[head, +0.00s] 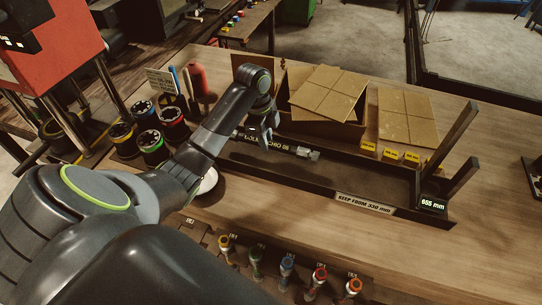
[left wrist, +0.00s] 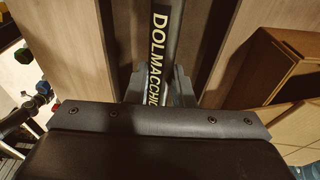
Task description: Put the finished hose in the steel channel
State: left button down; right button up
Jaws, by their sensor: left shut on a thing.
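The finished hose (head: 276,144) is dark with pale lettering and has a metal fitting at its right end. My left gripper (head: 262,127) is shut around it near its lettered part, and the arm hides its left part. In the left wrist view the hose (left wrist: 162,45) runs between the two fingers of my left gripper (left wrist: 160,92). The dark steel channel (head: 345,187) lies lengthwise under the hose, roughly parallel to it. The hose appears over the channel; I cannot tell whether it touches the floor of it. My right gripper is not in view.
A cardboard box (head: 300,122) stands behind the channel, with yellow tags beside it. Dark upright posts (head: 455,130) rise at the channel's right end by a 655 mm label. Spools (head: 152,145) stand left, with a red press (head: 55,45) beyond. Coloured-tipped tools (head: 287,270) line the front edge.

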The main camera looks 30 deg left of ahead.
aim_at(267, 159)
pick_arm(q)
jog(key=shift+w+f+p, duration=0.1)
jog(key=shift+f+p, duration=0.25)
jog(key=shift+f, duration=0.25)
notch_tip(267, 159, down, 3)
jog(key=shift+f+p, duration=0.1)
jog(key=shift+p, duration=0.35)
jog(key=shift+f, duration=0.45)
jog(key=shift+f, duration=0.1)
jog(key=c, duration=1.3)
grip_release()
jog(key=shift+o, duration=0.2)
jog(key=r, duration=0.2)
jog(key=r+b, duration=0.1)
jog(key=r, duration=0.1)
jog(key=a+r, duration=0.1)
jog(key=r, duration=0.2)
jog(key=r+p, duration=0.2)
jog(key=r, duration=0.1)
jog(key=shift+s+a+r+p, duration=0.2)
jog(key=shift+a+r+p, duration=0.05)
jog(key=shift+r+p, duration=0.15)
jog(key=shift+a+r+p, duration=0.15)
jog(key=shift+r+p, duration=0.5)
